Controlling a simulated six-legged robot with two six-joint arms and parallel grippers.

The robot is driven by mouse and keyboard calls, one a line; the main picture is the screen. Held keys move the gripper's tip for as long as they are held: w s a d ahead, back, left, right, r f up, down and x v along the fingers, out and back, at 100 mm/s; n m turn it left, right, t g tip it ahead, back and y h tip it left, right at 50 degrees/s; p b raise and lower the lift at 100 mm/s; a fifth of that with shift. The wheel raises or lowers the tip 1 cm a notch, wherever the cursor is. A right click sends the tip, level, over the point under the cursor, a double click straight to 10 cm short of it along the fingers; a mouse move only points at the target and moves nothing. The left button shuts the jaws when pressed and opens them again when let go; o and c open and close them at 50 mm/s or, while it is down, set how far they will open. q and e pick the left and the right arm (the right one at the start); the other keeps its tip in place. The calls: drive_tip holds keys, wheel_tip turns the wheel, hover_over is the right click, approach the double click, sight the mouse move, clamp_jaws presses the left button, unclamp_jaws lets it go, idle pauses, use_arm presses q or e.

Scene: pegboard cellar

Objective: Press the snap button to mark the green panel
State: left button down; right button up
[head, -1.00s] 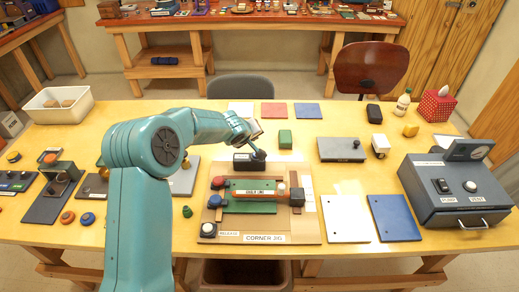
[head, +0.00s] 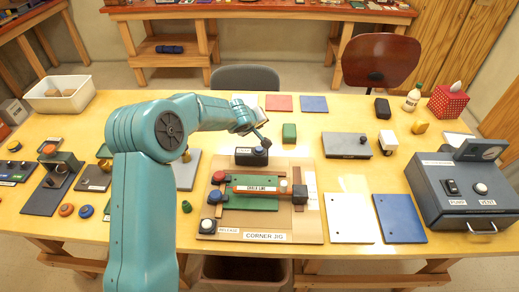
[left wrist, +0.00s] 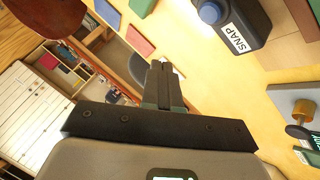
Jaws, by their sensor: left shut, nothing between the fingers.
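The green panel (head: 248,203) lies in the corner jig (head: 312,223), with an orange chalk line bar (head: 258,189) across it. I cannot make out a mark on the panel. The dark snap box (head: 246,158) stands at the jig's far edge. In the left wrist view the snap box (left wrist: 246,30) shows its SNAP label and blue button (left wrist: 209,11). My left gripper (head: 264,142) is shut and empty, above the snap box. In the left wrist view its fingertips (left wrist: 161,66) are apart from the button. My right gripper is out of view.
A round release button (head: 208,226) sits at the jig's near left corner. A white panel (head: 349,218) and a blue panel (head: 399,218) lie to the right, beside a grey machine (head: 465,205). A small green block (head: 289,132) stands behind the snap box.

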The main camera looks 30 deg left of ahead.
use_arm(q)
drive_tip(key=b, duration=0.6)
hover_over(258, 150)
wheel_tip(258, 150, down, 7)
drive_tip(key=shift+f, duration=0.1)
drive_tip(key=shift+s+f, duration=0.1)
drive_tip(key=shift+f, duration=0.1)
drive_tip(key=shift+a+f, duration=0.1)
drive_tip(key=shift+f, duration=0.05)
idle(0.3)
